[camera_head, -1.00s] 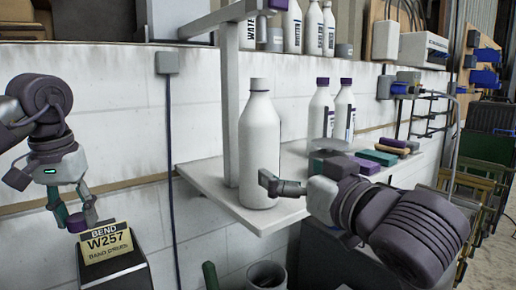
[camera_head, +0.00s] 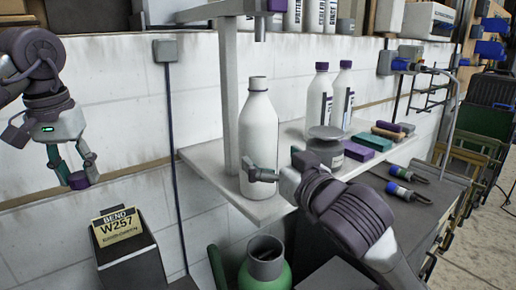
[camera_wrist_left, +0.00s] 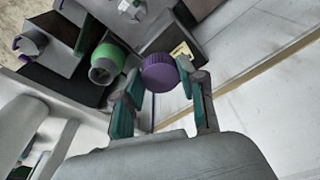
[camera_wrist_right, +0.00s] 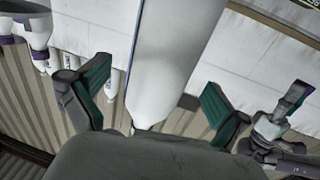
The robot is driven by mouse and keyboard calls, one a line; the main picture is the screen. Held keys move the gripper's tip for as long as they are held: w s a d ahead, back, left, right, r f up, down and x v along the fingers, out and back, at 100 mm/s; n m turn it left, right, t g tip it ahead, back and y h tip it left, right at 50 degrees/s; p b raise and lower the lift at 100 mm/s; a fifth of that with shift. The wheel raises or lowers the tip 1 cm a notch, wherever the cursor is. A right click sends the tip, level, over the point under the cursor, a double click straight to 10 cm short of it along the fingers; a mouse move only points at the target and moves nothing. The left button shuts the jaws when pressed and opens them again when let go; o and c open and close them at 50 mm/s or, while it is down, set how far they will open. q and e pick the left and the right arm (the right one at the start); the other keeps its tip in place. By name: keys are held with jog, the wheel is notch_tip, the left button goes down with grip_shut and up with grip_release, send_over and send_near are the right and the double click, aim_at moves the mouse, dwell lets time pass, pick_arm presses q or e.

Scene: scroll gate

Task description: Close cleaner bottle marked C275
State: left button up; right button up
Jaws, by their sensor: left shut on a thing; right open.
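A tall white bottle (camera_head: 258,135) stands upright on the shelf, its neck bare with no cap. No C275 marking shows on the side I see. My right gripper (camera_wrist_right: 158,92) is open, its fingers on either side of the bottle; in the head view it is low beside the bottle. I cannot tell whether the fingers touch it. My left gripper (camera_head: 72,181) is shut on a purple cap (camera_wrist_left: 160,72) and holds it in the air at the left, well apart from the bottle. The cap is partly hidden by the fingers in the head view.
The shelf (camera_head: 205,160) has a post behind the bottle. Two purple-capped bottles (camera_head: 320,92), a grey jar (camera_head: 326,150) and several coloured blocks (camera_head: 368,142) stand to the right. A W257 sign (camera_head: 118,225) and a green container (camera_head: 265,275) are below.

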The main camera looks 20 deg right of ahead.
aim_at(258, 148)
pick_arm(q)
jog(key=shift+r, duration=0.25)
pick_arm(e)
jog(key=shift+w+r, duration=0.1)
jog(key=shift+w, duration=0.25)
pick_arm(q)
jog(key=shift+r+p, duration=0.6)
jog(key=shift+p, duration=0.2)
pick_arm(e)
jog(key=w, duration=0.2)
jog(key=w+a, duration=0.1)
jog(key=w, duration=0.1)
jog(key=shift+w+a+f, duration=0.15)
jog(key=shift+w+f, duration=0.05)
jog(key=shift+s, duration=0.1)
jog(key=c, duration=1.5)
jog(key=shift+r, duration=0.1)
jog(key=shift+c, duration=0.9)
jog(key=shift+r, duration=0.1)
